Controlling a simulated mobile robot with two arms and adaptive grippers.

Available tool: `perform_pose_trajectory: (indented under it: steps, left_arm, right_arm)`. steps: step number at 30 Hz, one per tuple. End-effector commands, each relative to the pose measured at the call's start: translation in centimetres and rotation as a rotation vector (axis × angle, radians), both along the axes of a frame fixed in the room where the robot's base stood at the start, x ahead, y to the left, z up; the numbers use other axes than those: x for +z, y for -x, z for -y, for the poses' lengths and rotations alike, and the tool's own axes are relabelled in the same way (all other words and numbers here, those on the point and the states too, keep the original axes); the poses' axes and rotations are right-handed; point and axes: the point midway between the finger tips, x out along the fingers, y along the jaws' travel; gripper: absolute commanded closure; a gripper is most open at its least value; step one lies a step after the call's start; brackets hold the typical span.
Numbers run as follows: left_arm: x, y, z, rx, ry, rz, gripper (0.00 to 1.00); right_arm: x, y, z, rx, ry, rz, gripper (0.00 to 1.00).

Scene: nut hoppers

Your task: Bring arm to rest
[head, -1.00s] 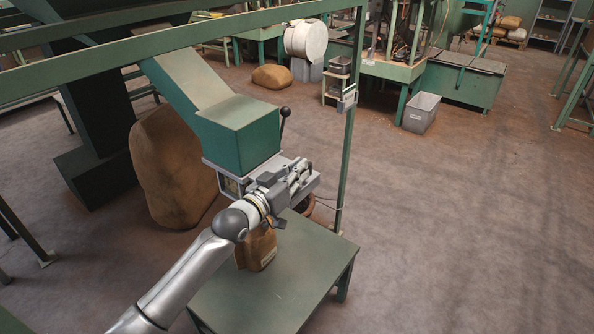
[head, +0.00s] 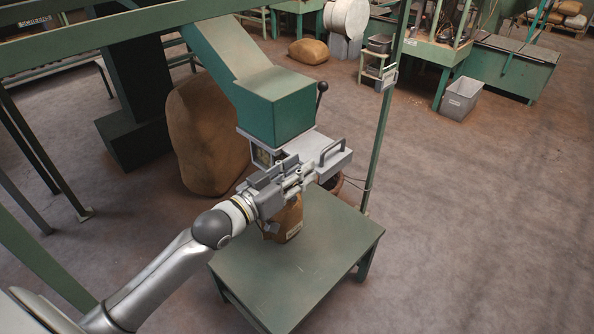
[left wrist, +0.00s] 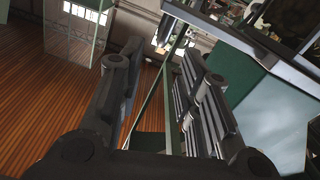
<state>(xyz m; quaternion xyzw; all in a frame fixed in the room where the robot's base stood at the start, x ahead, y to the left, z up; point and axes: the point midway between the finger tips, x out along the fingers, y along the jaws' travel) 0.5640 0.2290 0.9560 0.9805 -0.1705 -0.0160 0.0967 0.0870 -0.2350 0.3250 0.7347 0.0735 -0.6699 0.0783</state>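My left arm comes in from the lower left of the head view. My left gripper (head: 297,174) is in front of the grey slide gate (head: 328,154) under the green hopper (head: 280,105), just left of the gate's handle. I cannot tell from the head view whether it touches the gate. In the left wrist view the two dark fingers of the left gripper (left wrist: 160,70) stand apart with nothing held between them. A brown sack (head: 290,222) with a pale label stands upright on the green table (head: 300,265) below, partly hidden by my gripper. My right gripper is not in view.
A green post (head: 388,110) rises behind the table's right side. A green beam (head: 150,40) crosses the upper left. A large brown sack (head: 205,135) stands on the floor left of the hopper. The floor at the right is open.

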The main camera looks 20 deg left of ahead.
Motion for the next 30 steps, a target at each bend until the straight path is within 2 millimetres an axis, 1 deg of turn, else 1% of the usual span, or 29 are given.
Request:
perform_pose_trajectory:
  steps: [4,16,17,19,20,23,24,26,27,29,30]
  left_arm:
    - [0.1,0.3,-0.1,-0.001,0.000,0.001,0.68]
    - [0.0,0.3,-0.1,0.000,0.000,0.000,0.68]
    - [-0.1,0.2,-0.1,0.002,-0.001,-0.002,0.68]
    - [-1.2,0.0,-0.5,0.013,-0.006,-0.019,0.68]
    - [-2.0,-0.1,-0.8,0.022,-0.010,-0.033,0.68]
    - [-6.6,-0.6,-2.2,0.068,-0.034,-0.105,0.68]
    - [-9.2,-0.7,-3.0,0.092,-0.049,-0.146,0.68]
    - [-13.5,-0.5,-4.1,0.126,-0.077,-0.215,0.68]
    - [-16.5,-0.1,-4.8,0.147,-0.097,-0.264,0.68]
    - [-21.0,0.9,-5.6,0.173,-0.126,-0.337,0.68]
    - [-23.9,1.7,-6.1,0.188,-0.150,-0.386,0.68]
  right_arm:
    - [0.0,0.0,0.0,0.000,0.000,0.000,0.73]
    - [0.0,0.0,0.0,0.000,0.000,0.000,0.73]
    - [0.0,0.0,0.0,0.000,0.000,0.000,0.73]
    - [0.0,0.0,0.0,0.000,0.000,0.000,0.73]
    - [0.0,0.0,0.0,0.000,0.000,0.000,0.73]
    - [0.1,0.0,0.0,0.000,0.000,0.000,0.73]
    - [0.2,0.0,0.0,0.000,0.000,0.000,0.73]
    - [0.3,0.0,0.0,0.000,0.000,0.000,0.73]
    - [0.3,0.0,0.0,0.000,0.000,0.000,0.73]
    - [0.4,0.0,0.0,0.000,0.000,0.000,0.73]
    - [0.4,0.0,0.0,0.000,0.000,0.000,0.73]
